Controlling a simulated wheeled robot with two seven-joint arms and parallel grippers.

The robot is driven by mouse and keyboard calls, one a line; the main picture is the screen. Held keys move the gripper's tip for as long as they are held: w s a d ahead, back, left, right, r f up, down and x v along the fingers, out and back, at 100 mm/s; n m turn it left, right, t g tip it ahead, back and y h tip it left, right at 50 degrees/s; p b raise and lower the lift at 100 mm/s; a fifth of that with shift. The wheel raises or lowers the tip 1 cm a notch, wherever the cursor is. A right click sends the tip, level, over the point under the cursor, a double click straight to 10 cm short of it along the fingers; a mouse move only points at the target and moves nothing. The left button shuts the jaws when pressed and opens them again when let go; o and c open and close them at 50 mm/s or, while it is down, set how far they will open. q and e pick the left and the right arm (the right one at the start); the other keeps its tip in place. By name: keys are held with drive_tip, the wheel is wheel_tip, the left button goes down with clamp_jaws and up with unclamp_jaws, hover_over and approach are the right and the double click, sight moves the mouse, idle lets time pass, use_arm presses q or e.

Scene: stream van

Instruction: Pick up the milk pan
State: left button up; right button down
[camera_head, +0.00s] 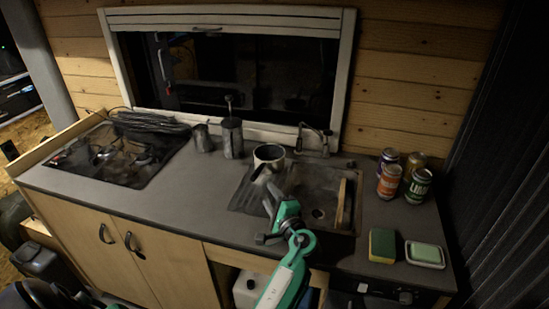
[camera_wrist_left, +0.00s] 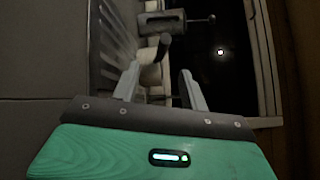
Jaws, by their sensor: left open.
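The milk pan (camera_head: 270,153) is a light metal pan with a dark inside, at the back left edge of the sink. Its short handle points toward the front left. In the left wrist view, the pan handle (camera_wrist_left: 164,46) appears as a dark rounded end just beyond my fingertips, and part of the pale pan body shows behind it. My left gripper (camera_head: 269,197) is in front of and below the pan, over the sink's left part. It is open; the gap between its fingers also shows in the wrist view (camera_wrist_left: 159,86) and looks empty. My right gripper does not show.
A dark cylinder with a plunger (camera_head: 232,138) and a small jug (camera_head: 203,138) stand left of the pan. The faucet (camera_head: 325,143) is to its right. A hob (camera_head: 115,155), several cans (camera_head: 389,181), a sponge (camera_head: 382,246) and a soap dish (camera_head: 425,254) share the counter.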

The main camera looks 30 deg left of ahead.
use_arm(q)
drive_tip(key=shift+w+a+r, duration=0.15)
drive_tip(key=shift+w+a, duration=0.25)
drive_tip(key=shift+w, duration=0.25)
drive_tip(key=p+x, duration=0.1)
drive_tip(key=x, duration=0.1)
drive_tip(key=p+x, duration=0.1)
drive_tip(key=x, duration=0.1)
drive_tip(key=shift+s+a+r, duration=0.1)
drive_tip(key=shift+a+r, duration=0.15)
drive_tip(key=shift+a, duration=0.15)
drive_tip(key=shift+w+a+f, duration=0.25)
drive_tip(key=shift+w+a, duration=0.6)
drive_tip(key=shift+a, duration=0.05)
drive_tip(key=shift+w+a, duration=0.1)
drive_tip(key=shift+a, duration=0.1)
drive_tip(key=p+x, duration=0.3)
drive_tip(key=x, duration=0.1)
drive_tip(key=shift+w+a, duration=0.25)
drive_tip(key=shift+a, duration=0.05)
drive_tip(key=shift+w+a, duration=0.1)
drive_tip(key=shift+a, duration=0.1)
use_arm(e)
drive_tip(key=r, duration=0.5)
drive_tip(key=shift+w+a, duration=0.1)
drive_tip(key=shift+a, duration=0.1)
use_arm(q)
drive_tip(key=shift+c, duration=0.2)
